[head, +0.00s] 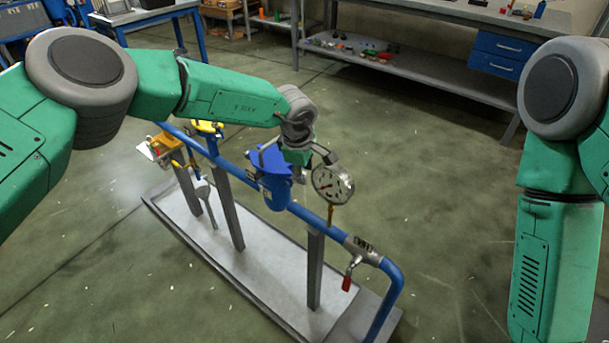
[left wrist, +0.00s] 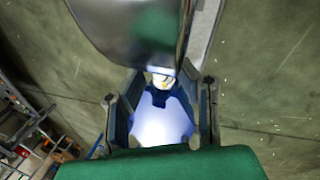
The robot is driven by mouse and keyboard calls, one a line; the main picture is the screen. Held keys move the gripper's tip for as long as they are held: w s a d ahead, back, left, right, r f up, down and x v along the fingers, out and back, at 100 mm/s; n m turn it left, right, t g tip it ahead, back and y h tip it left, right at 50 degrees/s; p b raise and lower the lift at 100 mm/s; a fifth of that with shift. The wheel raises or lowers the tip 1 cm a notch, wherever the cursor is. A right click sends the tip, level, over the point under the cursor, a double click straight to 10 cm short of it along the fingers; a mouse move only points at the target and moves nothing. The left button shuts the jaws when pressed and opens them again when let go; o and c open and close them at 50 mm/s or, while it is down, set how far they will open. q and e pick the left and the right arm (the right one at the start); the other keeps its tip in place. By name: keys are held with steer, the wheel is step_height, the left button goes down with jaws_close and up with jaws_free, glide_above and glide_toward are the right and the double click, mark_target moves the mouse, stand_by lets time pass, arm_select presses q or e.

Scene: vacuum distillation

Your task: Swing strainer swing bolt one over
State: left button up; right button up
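The blue strainer (head: 274,188) sits in the blue pipe line in the head view, with a blue lid-like part (head: 266,160) at its top. My left gripper (head: 298,158) is just above and to the right of the strainer, close to the gauge. In the left wrist view the two fingers of my left gripper (left wrist: 160,118) stand apart. A brightly lit pale-blue surface (left wrist: 162,128) and a small dark blue part (left wrist: 160,98) show between them. I cannot tell whether the fingers touch anything. Swing bolt one cannot be made out. My right gripper is out of view.
A round pressure gauge (head: 333,185) stands close right of my left gripper. A red-handled valve (head: 350,275) is at the near right, a yellow-handled valve (head: 208,128) at the far left. Posts carry the pipe above a pale tray (head: 265,285). Benches stand behind; floor around is open.

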arm_select(q)
steer(key=shift+w+f, duration=0.15)
steer(key=shift+f, duration=0.45)
jaws_close()
steer(key=shift+w+a+r+g+h, duration=0.2)
steer(key=shift+a+r+g+h, duration=0.15)
steer(key=shift+h, duration=0.25)
jaws_free()
steer(key=shift+d, duration=0.1)
